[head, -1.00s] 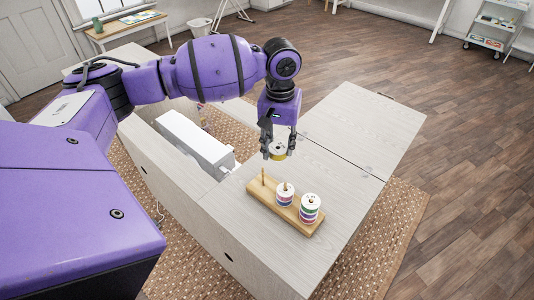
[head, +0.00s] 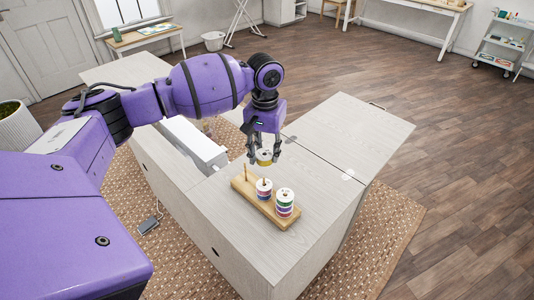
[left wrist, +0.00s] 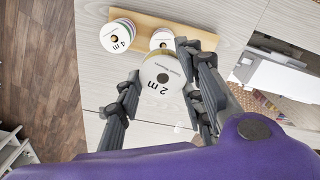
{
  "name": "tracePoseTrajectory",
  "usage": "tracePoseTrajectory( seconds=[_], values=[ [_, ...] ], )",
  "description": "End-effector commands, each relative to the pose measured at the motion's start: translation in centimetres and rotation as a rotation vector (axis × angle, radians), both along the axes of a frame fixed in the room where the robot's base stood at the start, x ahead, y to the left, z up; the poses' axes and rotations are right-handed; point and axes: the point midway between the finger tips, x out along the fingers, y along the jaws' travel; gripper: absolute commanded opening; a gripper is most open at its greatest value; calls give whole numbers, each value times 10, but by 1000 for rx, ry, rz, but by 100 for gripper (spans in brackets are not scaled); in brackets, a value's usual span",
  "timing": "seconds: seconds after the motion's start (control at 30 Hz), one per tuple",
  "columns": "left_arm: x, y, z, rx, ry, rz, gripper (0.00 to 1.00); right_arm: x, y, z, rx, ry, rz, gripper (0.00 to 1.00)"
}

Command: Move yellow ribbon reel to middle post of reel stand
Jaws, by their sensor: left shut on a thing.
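The yellow ribbon reel (head: 264,158) is in my left gripper (head: 264,154), shut on it with a finger on each side. It is held up behind the middle of the reel stand. The wooden reel stand (head: 239,187) lies on the cabinet top. Its left post (head: 245,171) is bare. Its middle post (head: 264,181) rises out of a reel with coloured bands (head: 264,192). A taller stack of reels (head: 285,203) covers the right post. My right gripper is out of view.
The pale cabinet top (head: 345,130) is clear behind and right of the stand. A white sewing machine (head: 195,145) sits in the recess to the left, under my left arm. A side table (head: 145,37) and a trolley (head: 499,43) stand far off.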

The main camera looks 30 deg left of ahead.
Motion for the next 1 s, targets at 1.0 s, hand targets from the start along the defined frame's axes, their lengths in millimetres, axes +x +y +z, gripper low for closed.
tracePoseTrajectory(
  seconds=[1.0],
  values=[
    [1,3,-54,4,0,-50,16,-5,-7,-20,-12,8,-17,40]
  ],
)
